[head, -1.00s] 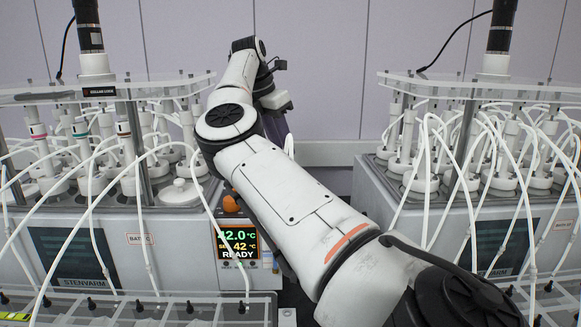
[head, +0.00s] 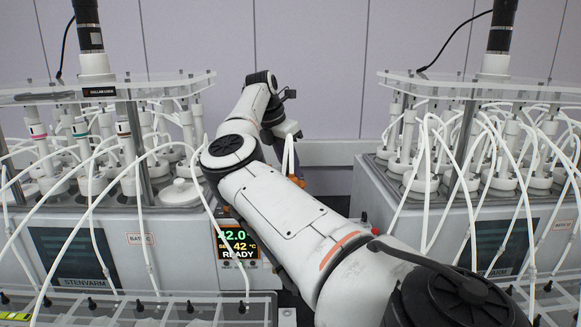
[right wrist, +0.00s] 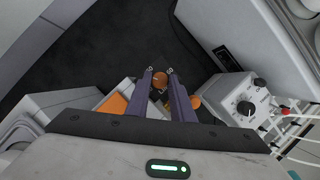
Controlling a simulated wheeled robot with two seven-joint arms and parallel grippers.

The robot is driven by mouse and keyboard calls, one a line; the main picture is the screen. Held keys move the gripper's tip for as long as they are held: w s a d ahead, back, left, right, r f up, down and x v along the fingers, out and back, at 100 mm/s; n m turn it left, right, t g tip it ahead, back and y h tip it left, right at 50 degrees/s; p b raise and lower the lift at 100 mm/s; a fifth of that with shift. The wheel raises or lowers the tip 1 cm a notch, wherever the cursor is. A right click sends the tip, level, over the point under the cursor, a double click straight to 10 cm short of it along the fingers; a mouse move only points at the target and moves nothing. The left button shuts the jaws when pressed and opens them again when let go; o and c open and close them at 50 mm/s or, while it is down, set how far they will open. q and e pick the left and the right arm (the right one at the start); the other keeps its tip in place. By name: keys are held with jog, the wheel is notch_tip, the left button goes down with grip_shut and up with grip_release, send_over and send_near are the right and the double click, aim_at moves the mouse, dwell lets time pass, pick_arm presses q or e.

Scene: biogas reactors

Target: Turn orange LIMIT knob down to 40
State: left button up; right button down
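A second orange round part (right wrist: 196,102) shows beside the right finger, partly hidden. I cannot read a LIMIT label on either. The display (head: 238,240) on the left reactor reads 42.0 °C, SET 42 °C, READY, partly behind my arm. In the head view my right gripper is mostly hidden. My left gripper is not in view.
A grey unit with a black knob (right wrist: 245,108) stands right of the fingers in the right wrist view. An orange flat patch (right wrist: 116,104) lies left of them. The right reactor (head: 460,225) stands across a gap. White tubes (head: 150,240) hang before the left reactor.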

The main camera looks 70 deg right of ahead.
jog(key=shift+f+n+b, duration=0.1)
jog(key=shift+n+b, duration=0.4)
jog(key=shift+b, duration=0.25)
jog(key=n+t+b, duration=0.1)
jog(key=n+b, duration=0.2)
jog(key=shift+s+f+t+h, duration=0.1)
jog(key=shift+t+h, duration=0.2)
jog(key=n+t+b, duration=0.1)
jog(key=n+b, duration=0.1)
jog(key=shift+s+n+b, duration=0.1)
jog(key=shift+n+b, duration=0.25)
jog(key=shift+n, duration=0.05)
jog(key=shift+s+n+t+b, duration=0.1)
jog(key=shift+n+t+b, duration=0.2)
jog(key=shift+n+b, duration=0.4)
jog(key=shift+n+t, duration=0.3)
jog(key=shift+n, duration=0.6)
jog(key=shift+s+r+n+t+b, duration=0.1)
jog(key=shift+r+n+t+b, duration=0.15)
jog(key=shift+n+b, duration=0.5)
jog(key=shift+n+y, duration=0.4)
jog(key=shift+n, duration=0.05)
jog(key=shift+d+t, duration=0.1)
jog(key=shift+t, duration=0.15)
